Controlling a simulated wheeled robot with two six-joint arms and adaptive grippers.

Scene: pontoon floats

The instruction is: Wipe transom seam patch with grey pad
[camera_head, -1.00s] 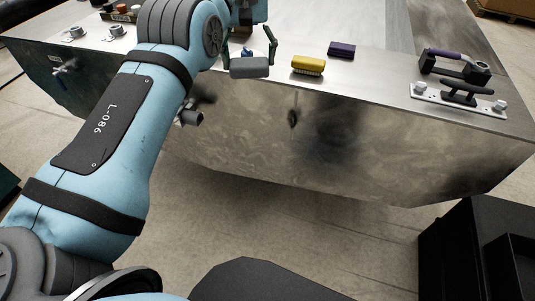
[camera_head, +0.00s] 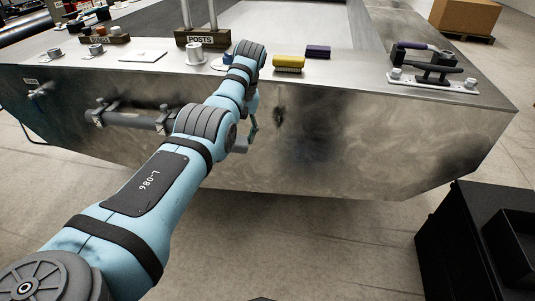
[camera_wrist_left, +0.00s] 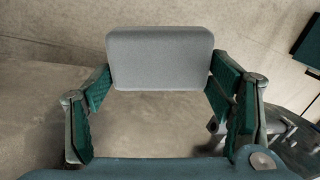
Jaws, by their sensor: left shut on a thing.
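The grey pad (camera_wrist_left: 160,58) is held between the fingers of my left gripper (camera_wrist_left: 160,84) in the wrist view. In the head view, the left gripper (camera_head: 250,130) is low in front of the pontoon's metal transom face (camera_head: 400,150), largely hidden by my arm. A large dark smudged patch (camera_head: 325,125) and a small dark spot (camera_head: 279,117) are on the transom face. I cannot tell whether the pad touches the metal. My right gripper is out of view.
A yellow brush (camera_head: 288,65) and purple block (camera_head: 318,51) lie on the deck near its edge. A cleat plate (camera_head: 433,83) is at right, a posts holder (camera_head: 203,37) behind my arm. A pipe (camera_head: 140,120) runs along the transom. Black boxes (camera_head: 470,240) stand lower right.

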